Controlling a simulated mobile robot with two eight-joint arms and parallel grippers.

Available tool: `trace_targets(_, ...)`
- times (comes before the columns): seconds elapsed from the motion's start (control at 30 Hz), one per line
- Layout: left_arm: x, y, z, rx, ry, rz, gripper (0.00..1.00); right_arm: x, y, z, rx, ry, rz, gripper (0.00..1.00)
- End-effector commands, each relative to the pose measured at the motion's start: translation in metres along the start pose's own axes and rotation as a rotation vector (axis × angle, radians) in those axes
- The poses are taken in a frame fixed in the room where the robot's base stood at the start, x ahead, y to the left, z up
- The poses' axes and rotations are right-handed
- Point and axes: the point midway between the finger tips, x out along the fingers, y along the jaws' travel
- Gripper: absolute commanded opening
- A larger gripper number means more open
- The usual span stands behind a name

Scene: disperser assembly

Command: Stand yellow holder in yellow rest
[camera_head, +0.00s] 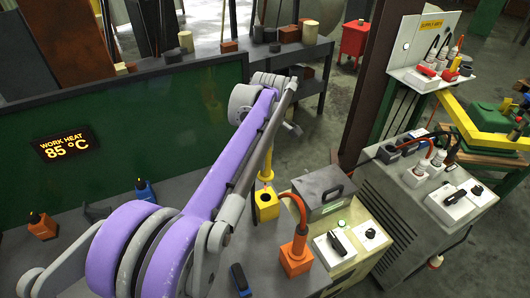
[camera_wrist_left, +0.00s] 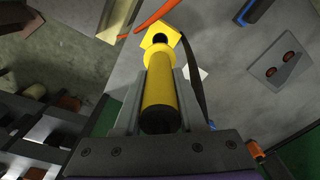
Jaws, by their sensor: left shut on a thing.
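The yellow holder (camera_head: 266,165) hangs upright below my left arm in the head view. In the left wrist view the holder (camera_wrist_left: 160,95) is a yellow cylinder with a dark near end and a wider collar. My left gripper (camera_wrist_left: 158,78) is shut on it, one grey finger on each side. The yellow rest (camera_head: 266,207) is a yellow block on the bench, directly below the holder. In the wrist view the rest (camera_wrist_left: 172,34) shows a dark opening just beyond the collar. I cannot tell whether the holder's tip is in it. My right gripper is not in view.
An orange rest with an orange tool and cable (camera_head: 296,258) stands close right of the yellow rest. A grey box (camera_head: 322,193) and a switch panel (camera_head: 338,244) are beside it. Blue (camera_head: 146,191) and orange (camera_head: 41,227) rests stand left, before the green panel (camera_head: 130,100).

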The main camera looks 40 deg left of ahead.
Motion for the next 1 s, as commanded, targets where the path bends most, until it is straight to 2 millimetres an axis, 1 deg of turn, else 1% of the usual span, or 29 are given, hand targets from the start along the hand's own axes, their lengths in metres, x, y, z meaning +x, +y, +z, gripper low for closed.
trace_targets(0.27,0.018,-0.001,0.001,0.0,0.0,-0.002,0.0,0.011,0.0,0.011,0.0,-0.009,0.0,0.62)
trace_targets(1.0,0.091,0.0,0.004,0.0,0.0,-0.001,0.0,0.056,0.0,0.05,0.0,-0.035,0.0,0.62)
